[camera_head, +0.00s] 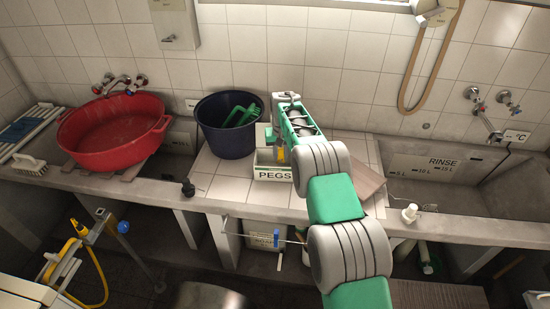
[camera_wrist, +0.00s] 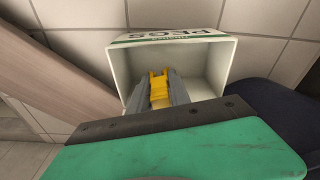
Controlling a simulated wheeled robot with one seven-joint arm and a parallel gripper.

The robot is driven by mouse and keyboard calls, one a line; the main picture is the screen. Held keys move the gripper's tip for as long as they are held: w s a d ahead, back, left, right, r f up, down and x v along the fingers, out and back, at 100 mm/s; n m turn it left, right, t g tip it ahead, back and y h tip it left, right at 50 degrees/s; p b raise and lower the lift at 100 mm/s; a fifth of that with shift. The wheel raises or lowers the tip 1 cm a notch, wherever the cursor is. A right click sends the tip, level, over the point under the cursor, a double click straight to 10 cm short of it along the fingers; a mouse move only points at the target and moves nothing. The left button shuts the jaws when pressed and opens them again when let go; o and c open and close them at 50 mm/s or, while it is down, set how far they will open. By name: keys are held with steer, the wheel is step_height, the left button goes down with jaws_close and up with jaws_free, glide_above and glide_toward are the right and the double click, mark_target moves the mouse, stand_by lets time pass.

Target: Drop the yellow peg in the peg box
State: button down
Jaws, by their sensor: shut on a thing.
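The yellow peg (camera_wrist: 159,90) is held between the fingers of my gripper (camera_wrist: 160,92) in the wrist view, and the gripper is shut on it. The peg and fingertips are over the open mouth of the white peg box (camera_wrist: 215,68), with the box's inner walls around them in the picture. How deep they are cannot be told. In the head view the box (camera_head: 272,174), labelled PEGS, stands on the tiled ledge, and a bit of the yellow peg (camera_head: 281,154) shows at its upper edge below my gripper. My arm hides the right side of the box.
A dark blue bucket (camera_head: 222,140) with green things inside stands just left of the box. A wooden board (camera_head: 366,181) lies to the right. A red basin (camera_head: 112,128) sits at the left, and the rinse tub (camera_head: 440,175) is at the right.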

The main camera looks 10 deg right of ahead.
steer(key=c, duration=1.1)
jaws_free()
steer(key=r, duration=0.2)
steer(key=r+b, duration=0.1)
steer(key=r, duration=0.2)
steer(key=s+r, duration=0.1)
steer(key=r, duration=0.1)
steer(key=shift+r, duration=0.4)
steer(key=s+r+t, duration=0.1)
steer(key=s+r, duration=1.2)
steer(key=s, duration=0.5)
steer(key=shift+n+t, duration=0.4)
steer(key=shift+t, duration=0.2)
steer(key=s+f, duration=0.1)
steer(key=s, duration=0.6)
steer(key=s+f, duration=0.2)
steer(key=s, duration=0.4)
steer(key=s+f, duration=0.1)
steer(key=s, duration=0.6)
steer(key=shift+s+f+b, duration=0.3)
steer(key=shift+f, duration=0.1)
